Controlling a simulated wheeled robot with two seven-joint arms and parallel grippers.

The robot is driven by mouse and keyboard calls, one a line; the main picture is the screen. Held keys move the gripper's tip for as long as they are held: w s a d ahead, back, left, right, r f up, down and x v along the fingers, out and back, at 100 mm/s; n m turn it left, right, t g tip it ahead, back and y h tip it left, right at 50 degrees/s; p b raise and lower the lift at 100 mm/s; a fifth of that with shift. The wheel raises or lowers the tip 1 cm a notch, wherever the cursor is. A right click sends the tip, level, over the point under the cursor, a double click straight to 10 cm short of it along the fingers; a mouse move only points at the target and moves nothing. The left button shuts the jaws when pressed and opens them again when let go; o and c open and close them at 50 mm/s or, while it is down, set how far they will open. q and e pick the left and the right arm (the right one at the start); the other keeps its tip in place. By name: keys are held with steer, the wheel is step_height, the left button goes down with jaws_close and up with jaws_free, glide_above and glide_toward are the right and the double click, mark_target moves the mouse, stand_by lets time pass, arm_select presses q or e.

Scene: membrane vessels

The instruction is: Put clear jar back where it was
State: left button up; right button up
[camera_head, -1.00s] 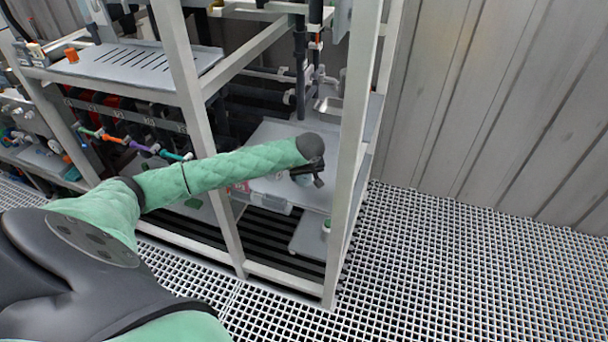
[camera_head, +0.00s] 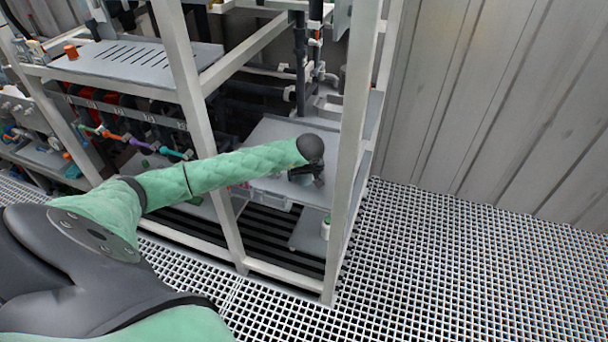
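My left arm, in a green sleeve, reaches from the left into the metal rack. My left gripper (camera_head: 312,177) is a small dark shape beyond the arm's end, over the grey middle shelf (camera_head: 275,130). A small pale shape shows just under it, too small and hidden to tell whether it is the clear jar or whether the fingers hold it. A small whitish jar with a green top (camera_head: 326,227) stands upright on the lower grey shelf plate (camera_head: 306,240), below and apart from the gripper. My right gripper is not in view.
A pale rack post (camera_head: 346,175) stands just right of the gripper, and another post (camera_head: 200,120) is left of it. A clear box (camera_head: 264,198) is partly hidden behind my arm. The grating floor (camera_head: 460,260) at right is clear.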

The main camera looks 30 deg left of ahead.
arm_select(q)
steer(key=shift+r, duration=0.15)
steer(key=shift+r, duration=0.15)
steer(key=shift+s+d+r, duration=0.1)
steer(key=shift+d+r, duration=0.1)
steer(key=shift+r, duration=0.15)
steer(key=b+v, duration=0.3)
steer(key=v, duration=0.8)
steer(key=shift+b, duration=0.35)
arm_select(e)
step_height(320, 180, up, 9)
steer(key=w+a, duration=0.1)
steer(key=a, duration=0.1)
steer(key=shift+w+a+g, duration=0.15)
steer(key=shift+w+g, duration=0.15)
arm_select(q)
steer(key=shift+f, duration=0.1)
